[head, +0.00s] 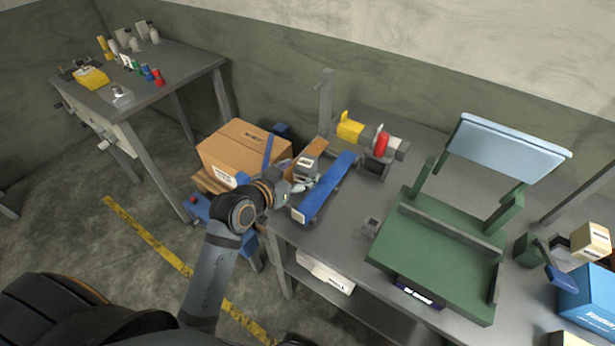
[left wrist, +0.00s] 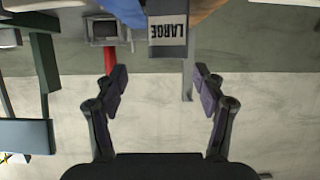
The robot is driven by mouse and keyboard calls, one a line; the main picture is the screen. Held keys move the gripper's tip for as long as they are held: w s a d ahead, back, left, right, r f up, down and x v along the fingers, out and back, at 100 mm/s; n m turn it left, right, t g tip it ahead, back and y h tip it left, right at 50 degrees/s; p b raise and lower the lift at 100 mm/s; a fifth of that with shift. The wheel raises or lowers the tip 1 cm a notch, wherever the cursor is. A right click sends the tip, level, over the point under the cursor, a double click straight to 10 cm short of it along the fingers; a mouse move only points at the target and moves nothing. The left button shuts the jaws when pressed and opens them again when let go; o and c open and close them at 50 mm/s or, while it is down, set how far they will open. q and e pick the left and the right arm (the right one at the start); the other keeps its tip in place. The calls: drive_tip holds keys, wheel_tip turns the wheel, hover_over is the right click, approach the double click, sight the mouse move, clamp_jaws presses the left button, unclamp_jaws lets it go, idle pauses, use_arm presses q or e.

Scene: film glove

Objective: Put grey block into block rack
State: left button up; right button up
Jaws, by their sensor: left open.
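A grey block (head: 307,166) with a white label stands near the left end of the workbench, between an orange-brown piece and a long blue piece. In the left wrist view the grey block (left wrist: 167,38) reads "LARGE" upside down, just beyond and between my fingertips. My left gripper (head: 291,187) is open and close to the block; no grip on it shows. It also shows in the left wrist view (left wrist: 160,82), with a gap between its fingers. I cannot tell for sure which thing is the block rack. My right gripper is not in view.
The long blue piece (head: 325,187) lies beside the block. Yellow (head: 350,127) and red (head: 381,143) parts stand behind. A green frame (head: 440,250) with a pale panel fills the middle of the workbench (head: 330,235). A cardboard box (head: 240,150) stands left of the bench.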

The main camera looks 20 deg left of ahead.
sight(315, 162)
use_arm(q)
drive_tip(key=x, duration=0.4)
drive_tip(key=shift+w+d+f, duration=0.1)
drive_tip(key=shift+w+d, duration=0.05)
drive_tip(key=shift+w, duration=0.1)
drive_tip(key=shift+p, duration=0.3)
drive_tip(key=x, duration=0.3)
drive_tip(key=p+x, duration=0.1)
drive_tip(key=shift+w+f, duration=0.45)
drive_tip(key=c, duration=1)
clamp_jaws()
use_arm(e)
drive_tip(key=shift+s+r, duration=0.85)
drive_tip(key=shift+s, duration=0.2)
